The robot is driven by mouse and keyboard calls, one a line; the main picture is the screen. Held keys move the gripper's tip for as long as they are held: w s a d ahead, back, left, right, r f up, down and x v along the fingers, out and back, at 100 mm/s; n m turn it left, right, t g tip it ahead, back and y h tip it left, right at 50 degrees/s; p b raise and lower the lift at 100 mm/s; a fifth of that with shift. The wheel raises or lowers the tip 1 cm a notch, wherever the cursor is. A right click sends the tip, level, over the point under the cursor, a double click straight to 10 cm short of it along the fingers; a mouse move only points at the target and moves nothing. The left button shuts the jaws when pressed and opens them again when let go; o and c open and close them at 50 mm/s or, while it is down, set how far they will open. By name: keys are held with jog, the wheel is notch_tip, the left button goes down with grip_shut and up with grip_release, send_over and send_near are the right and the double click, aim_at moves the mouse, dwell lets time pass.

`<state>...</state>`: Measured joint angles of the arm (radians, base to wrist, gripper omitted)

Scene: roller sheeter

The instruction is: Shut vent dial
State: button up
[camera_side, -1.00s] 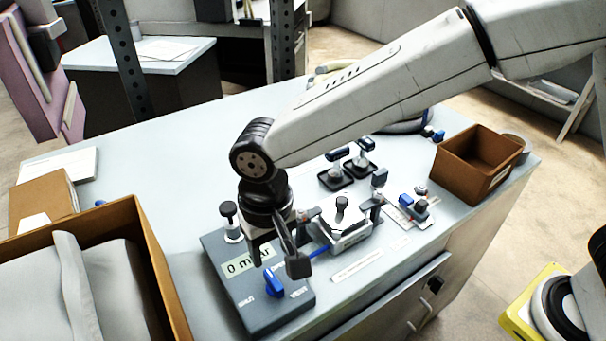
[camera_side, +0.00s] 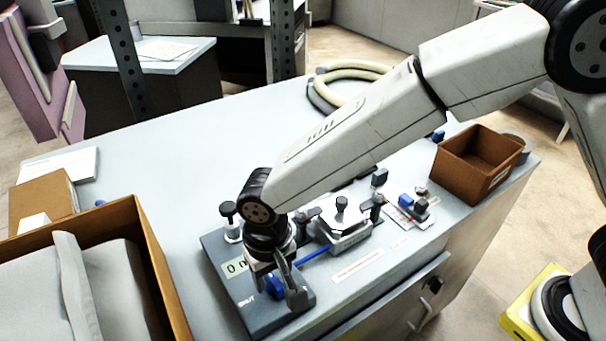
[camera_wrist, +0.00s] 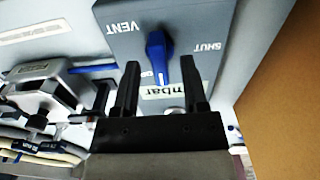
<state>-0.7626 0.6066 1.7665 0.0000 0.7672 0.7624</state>
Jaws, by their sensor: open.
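The vent dial is a blue knob (camera_wrist: 157,48) on a grey control box (camera_wrist: 180,18) in the wrist view. VENT is printed to its left and SHUT to its right, both upside down here. Its long narrow part points down the picture, between these words, near a third label that is partly hidden. My gripper (camera_wrist: 160,64) is open, with one finger on each side of the knob's lower part; I cannot tell whether they touch it. In the side view my gripper (camera_side: 276,291) is low over the box (camera_side: 222,268), partly covering the blue knob (camera_side: 273,287).
A metal fixture (camera_side: 342,228) with clamps stands right of the box, joined by a blue tube (camera_side: 312,251). A large cardboard box (camera_side: 150,250) is close on the left. A brown bin (camera_side: 478,163) stands at the right.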

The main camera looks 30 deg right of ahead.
jog(key=shift+f, duration=0.4)
grip_shut()
